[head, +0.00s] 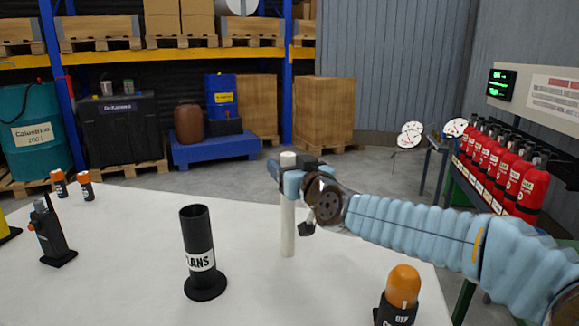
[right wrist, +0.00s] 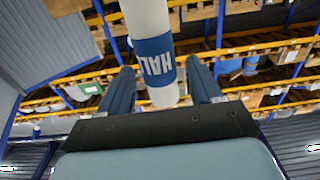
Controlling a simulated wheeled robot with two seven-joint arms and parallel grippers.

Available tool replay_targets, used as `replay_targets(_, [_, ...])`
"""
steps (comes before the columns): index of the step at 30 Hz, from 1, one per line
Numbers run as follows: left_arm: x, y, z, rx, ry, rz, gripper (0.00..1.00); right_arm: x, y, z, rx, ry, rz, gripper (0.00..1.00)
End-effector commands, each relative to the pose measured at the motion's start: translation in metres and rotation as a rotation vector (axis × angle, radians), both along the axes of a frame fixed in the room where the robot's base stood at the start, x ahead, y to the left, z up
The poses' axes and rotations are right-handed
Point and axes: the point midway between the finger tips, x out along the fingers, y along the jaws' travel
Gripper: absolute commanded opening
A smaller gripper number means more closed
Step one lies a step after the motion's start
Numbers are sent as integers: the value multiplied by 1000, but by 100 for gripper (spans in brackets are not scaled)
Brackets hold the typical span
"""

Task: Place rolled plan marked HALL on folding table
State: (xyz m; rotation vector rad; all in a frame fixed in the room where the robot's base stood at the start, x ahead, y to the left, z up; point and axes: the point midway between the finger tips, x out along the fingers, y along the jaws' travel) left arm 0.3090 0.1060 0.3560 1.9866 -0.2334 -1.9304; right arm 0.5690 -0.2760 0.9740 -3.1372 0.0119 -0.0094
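The rolled plan (head: 287,225) is a slim white tube standing upright, its lower end seemingly on the white table (head: 130,265). A blue band marked HALL shows on the plan (right wrist: 154,62) in the right wrist view, upside down there. My right gripper (head: 290,180) is around the plan near its top in the head view. In the right wrist view the fingers of my right gripper (right wrist: 160,72) are apart, one on each side of the plan, with a narrow gap showing at each side. My left gripper is out of view.
A black PLANS holder (head: 201,255) stands left of the plan. An orange-topped black device (head: 402,292) is at the front right, and a black radio (head: 50,232) at the left. Red extinguishers (head: 505,165) line the right wall. Table around the plan's foot is clear.

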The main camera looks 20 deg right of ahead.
Motion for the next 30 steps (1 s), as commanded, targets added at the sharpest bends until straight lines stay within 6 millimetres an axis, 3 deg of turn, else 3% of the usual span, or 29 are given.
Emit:
replay_targets(9, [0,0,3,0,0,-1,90,-2,0,4,-1,-1,0,64])
replay_targets(22, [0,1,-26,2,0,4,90,-94,1,2,-2,-4,-1,64])
replay_targets(30, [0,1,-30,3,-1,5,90,-120,1,2,0,0,0,64])
